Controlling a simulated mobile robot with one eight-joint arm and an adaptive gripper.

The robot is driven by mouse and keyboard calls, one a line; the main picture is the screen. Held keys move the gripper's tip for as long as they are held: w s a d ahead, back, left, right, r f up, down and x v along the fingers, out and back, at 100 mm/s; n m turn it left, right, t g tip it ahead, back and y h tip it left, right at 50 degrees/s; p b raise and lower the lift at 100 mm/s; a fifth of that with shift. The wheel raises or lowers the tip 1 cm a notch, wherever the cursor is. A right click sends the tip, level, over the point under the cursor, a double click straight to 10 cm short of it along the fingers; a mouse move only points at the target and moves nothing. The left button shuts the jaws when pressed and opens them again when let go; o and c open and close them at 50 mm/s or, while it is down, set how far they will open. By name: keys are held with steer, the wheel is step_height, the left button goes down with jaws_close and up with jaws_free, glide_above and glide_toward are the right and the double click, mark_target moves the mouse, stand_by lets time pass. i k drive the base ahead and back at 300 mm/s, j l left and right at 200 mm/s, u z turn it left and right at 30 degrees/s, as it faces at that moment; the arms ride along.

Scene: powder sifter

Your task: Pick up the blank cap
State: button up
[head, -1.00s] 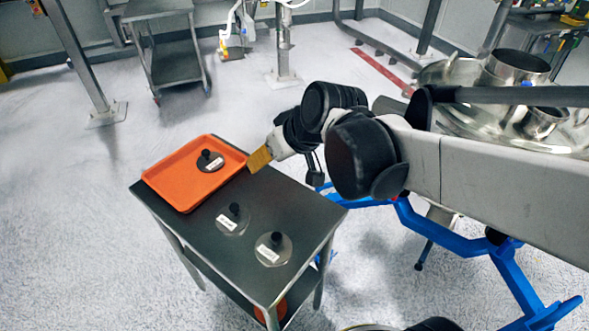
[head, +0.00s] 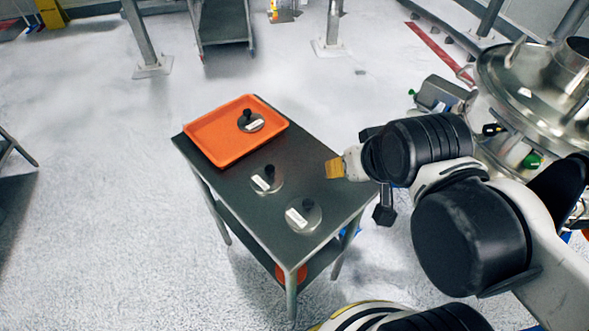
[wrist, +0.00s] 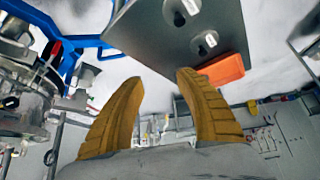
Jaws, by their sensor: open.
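Three round metal caps with black knobs and white labels are in the head view. One cap (head: 257,126) lies in the orange tray (head: 212,155). A middle cap (head: 275,186) and a near cap (head: 314,216) lie on the dark table top. The label text is too small to read, so I cannot tell which is the blank cap. My gripper (head: 334,168), with yellow fingers, is near the table's right edge, to the right of the caps. In the wrist view my gripper (wrist: 160,77) is open and empty. Two caps and the tray's edge (wrist: 222,70) show there beyond the fingers.
The small table (head: 235,195) has a lower shelf with an orange thing (head: 291,274) on it. Large steel equipment (head: 530,85) stands at the right. A metal cart (head: 222,25) and posts are at the back. The floor left of the table is mostly clear.

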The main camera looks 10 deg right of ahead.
mark_target(268, 179)
steer(key=k+j+z, duration=0.35)
steer(key=k+z, duration=0.25)
steer(key=z, duration=0.15)
steer(key=k+j+z, duration=0.15)
steer(key=k+z, duration=0.2)
steer(key=i, duration=0.05)
